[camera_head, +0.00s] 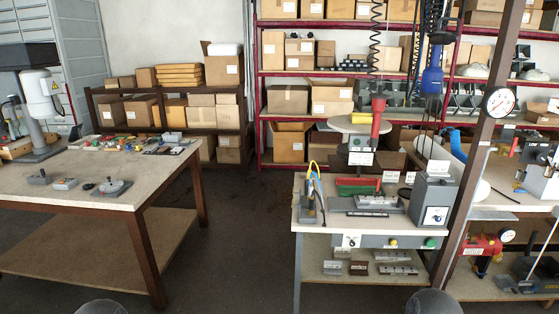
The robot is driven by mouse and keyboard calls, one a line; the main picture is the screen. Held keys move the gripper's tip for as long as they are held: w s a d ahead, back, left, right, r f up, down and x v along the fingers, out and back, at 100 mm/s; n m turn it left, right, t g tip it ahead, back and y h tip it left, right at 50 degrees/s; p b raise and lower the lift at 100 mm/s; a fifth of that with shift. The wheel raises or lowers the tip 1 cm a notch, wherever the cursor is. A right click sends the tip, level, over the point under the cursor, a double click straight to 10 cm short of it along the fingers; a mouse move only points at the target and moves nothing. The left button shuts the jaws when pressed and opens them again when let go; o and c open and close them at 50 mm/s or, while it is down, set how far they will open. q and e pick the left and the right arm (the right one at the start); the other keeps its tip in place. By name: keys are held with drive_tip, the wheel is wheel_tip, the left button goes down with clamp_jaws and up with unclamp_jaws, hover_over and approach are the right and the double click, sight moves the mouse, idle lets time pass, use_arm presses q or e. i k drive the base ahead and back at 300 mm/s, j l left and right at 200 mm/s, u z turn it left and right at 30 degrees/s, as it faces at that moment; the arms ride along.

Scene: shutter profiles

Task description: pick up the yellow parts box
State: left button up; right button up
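No yellow parts box can be made out for certain. Neither of my grippers is in view. Only two dark rounded shapes show at the bottom edge, which seem to be parts of my own arms.
Shelves with cardboard boxes (290,99) line the back. The floor (245,230) between table and bench is clear.

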sight(355, 118)
drive_tip(key=i+j+u, duration=0.25)
drive_tip(key=i+u, duration=0.15)
drive_tip(key=i, duration=0.7)
drive_tip(key=i+l+u, duration=0.1)
drive_tip(key=i+u, duration=0.3)
drive_tip(key=i, duration=0.65)
drive_tip(key=i+l+z, duration=0.15)
drive_tip(key=i+z, duration=0.2)
drive_tip(key=i, duration=0.35)
drive_tip(key=i+z, duration=0.35)
drive_tip(key=i, duration=0.35)
drive_tip(key=i+j+z, duration=0.35)
drive_tip(key=i, duration=0.3)
drive_tip(key=i+l, duration=0.05)
drive_tip(key=l, duration=0.05)
